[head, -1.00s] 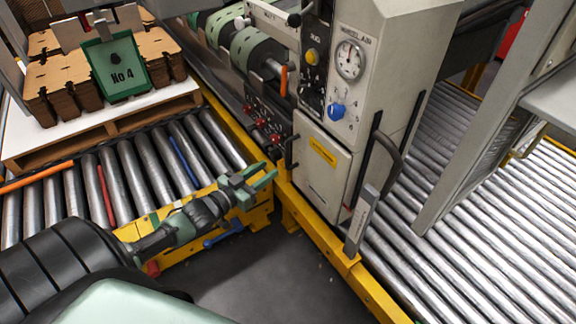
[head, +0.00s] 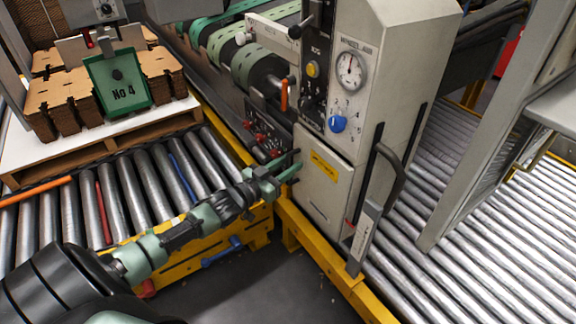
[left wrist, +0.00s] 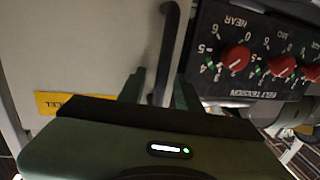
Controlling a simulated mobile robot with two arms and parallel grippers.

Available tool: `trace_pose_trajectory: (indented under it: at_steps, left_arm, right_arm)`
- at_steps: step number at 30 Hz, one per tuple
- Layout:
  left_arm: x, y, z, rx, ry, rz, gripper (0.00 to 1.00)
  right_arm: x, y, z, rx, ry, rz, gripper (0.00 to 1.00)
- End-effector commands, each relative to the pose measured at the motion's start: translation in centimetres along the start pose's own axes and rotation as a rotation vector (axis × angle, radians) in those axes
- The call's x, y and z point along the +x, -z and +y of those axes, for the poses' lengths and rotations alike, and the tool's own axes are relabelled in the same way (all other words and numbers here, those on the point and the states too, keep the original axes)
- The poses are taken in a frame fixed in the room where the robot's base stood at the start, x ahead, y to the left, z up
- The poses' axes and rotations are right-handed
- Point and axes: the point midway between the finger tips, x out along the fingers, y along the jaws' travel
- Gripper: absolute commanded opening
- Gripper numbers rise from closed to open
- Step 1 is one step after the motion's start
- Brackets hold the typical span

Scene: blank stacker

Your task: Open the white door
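The white door (head: 323,180) is the shut front panel of the pale machine, with a yellow label on it. Its dark bar handle (head: 296,158) is partly hidden by my left gripper (head: 287,170), which is at the door's left edge. In the left wrist view the white door (left wrist: 85,45) fills the left side, and the dark handle (left wrist: 168,45) runs down toward the space between my left gripper's fingers (left wrist: 160,85). The fingers are apart, one on either side of the handle's line. I cannot tell whether they touch it. My right gripper is not in view.
A black panel with red knobs (left wrist: 236,58) is close beside the handle. A yellow frame (head: 325,270) runs below the door. A tall dark handle (head: 392,165) stands to the right. Rollers and a pallet with cardboard stacks (head: 55,95) are at left.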

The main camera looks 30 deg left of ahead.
Motion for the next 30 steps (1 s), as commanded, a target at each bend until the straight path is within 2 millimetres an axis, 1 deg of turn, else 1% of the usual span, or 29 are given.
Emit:
trace_pose_trajectory:
  at_steps: [2,3,5,6,7,30]
  left_arm:
    - [-0.02,-0.02,0.01,0.000,0.000,-0.001,0.34]
    - [-0.03,-0.03,0.01,0.000,0.000,-0.001,0.31]
    - [-0.03,-0.03,0.00,0.000,0.000,-0.001,0.15]
    - [-0.04,-0.04,0.00,0.000,0.000,-0.001,0.03]
    - [-0.04,-0.03,0.00,0.000,0.000,-0.001,0.00]
    - [-0.06,-0.07,-0.01,0.000,0.000,-0.001,0.00]
  right_arm:
    - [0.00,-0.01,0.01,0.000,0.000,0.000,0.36]
    - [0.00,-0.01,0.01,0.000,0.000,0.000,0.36]
    - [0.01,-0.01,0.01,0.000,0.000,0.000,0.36]
    - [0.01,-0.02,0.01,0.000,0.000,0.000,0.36]
    - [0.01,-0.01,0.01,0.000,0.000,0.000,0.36]
    - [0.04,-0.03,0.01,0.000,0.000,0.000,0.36]
